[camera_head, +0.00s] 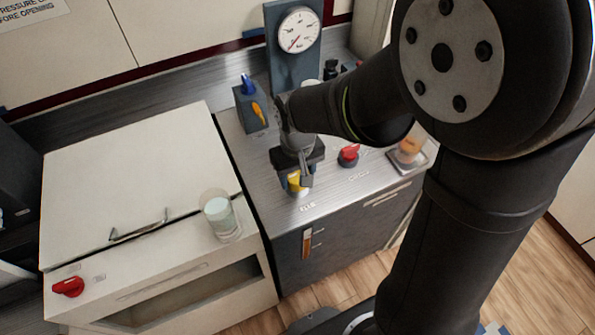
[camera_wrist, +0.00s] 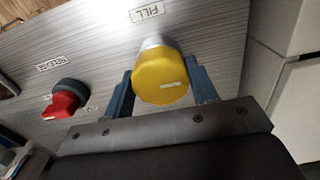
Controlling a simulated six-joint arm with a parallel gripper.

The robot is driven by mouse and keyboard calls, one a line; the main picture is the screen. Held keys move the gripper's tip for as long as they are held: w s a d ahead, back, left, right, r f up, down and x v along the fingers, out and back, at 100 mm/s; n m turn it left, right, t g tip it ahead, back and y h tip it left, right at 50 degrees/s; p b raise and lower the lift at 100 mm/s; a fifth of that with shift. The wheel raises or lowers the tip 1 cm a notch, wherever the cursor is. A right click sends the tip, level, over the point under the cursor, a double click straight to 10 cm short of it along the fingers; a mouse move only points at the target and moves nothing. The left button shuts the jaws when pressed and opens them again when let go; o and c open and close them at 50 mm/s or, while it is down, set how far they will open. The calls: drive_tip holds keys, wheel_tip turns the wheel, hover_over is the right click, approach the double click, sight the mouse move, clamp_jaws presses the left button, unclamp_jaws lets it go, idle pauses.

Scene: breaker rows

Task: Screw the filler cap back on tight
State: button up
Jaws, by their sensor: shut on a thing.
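A yellow filler cap (camera_wrist: 160,76) with a small white mark on its face sits at the end of a short grey neck below the FILL label in the wrist view. My gripper (camera_wrist: 163,88) has one finger on each side of the cap and is shut on it. In the head view the cap (camera_head: 294,181) shows between the fingers of my gripper (camera_head: 299,179) at the front of the metal counter. How far the cap's thread is engaged on the neck is hidden.
A red knob (camera_wrist: 67,98) stands close beside my gripper; it also shows in the head view (camera_head: 348,155). A pressure gauge (camera_head: 299,30) rises behind, and a tray (camera_head: 409,158) lies at right.

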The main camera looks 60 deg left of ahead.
sight(297, 174)
drive_tip(key=o, duration=1.1)
drive_tip(key=shift+c, duration=0.2)
wheel_tip(297, 174, up, 17)
drive_tip(key=shift+r, duration=0.2)
drive_tip(key=shift+c, duration=0.2)
